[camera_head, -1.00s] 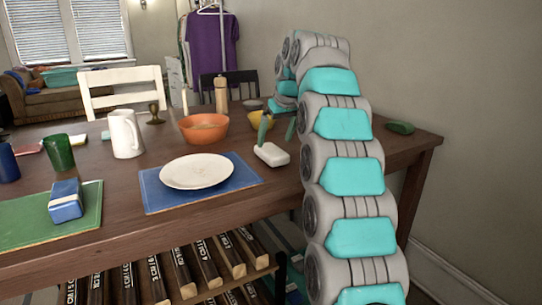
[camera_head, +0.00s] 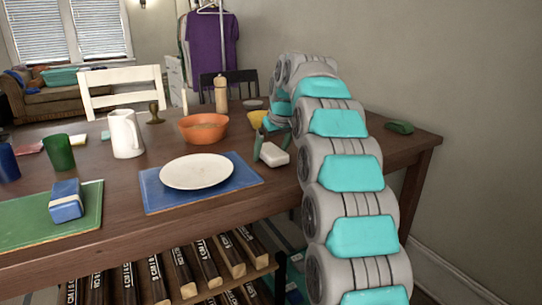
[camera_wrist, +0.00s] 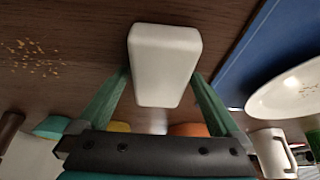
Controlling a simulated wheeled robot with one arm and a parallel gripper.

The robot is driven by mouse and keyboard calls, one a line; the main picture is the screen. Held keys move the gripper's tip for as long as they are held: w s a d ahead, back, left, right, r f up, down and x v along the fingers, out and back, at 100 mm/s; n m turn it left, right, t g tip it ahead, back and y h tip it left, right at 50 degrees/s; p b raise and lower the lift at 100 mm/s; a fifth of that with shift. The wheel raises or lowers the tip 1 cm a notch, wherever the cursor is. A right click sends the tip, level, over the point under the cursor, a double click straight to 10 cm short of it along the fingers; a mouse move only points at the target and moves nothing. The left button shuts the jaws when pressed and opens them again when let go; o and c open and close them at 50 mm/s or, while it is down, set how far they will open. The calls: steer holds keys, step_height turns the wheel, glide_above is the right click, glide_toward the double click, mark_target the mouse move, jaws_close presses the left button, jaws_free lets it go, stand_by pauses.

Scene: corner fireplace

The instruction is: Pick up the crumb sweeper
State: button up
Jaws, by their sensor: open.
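The crumb sweeper appears to be the small white rounded block (camera_head: 274,154) on the wooden table, right of the blue placemat. It also shows upright in the picture in the wrist view (camera_wrist: 164,60). My gripper (camera_wrist: 160,78) is open, with one green finger on each side of the block's near part. In the wrist view the fingertips look close to its sides; whether they touch cannot be told. In the head view my gripper (camera_head: 267,146) is at the block, partly hidden by my arm.
A white plate (camera_head: 197,171) lies on the blue placemat (camera_head: 155,195) to the left. An orange bowl (camera_head: 204,128), a wooden pepper mill (camera_head: 221,95) and a white mug (camera_head: 126,134) stand farther back. Crumbs (camera_wrist: 36,57) lie on the table. A green object (camera_head: 400,127) sits at right.

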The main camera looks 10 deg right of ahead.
steer(key=shift+f, duration=0.2)
steer(key=c, duration=1.4)
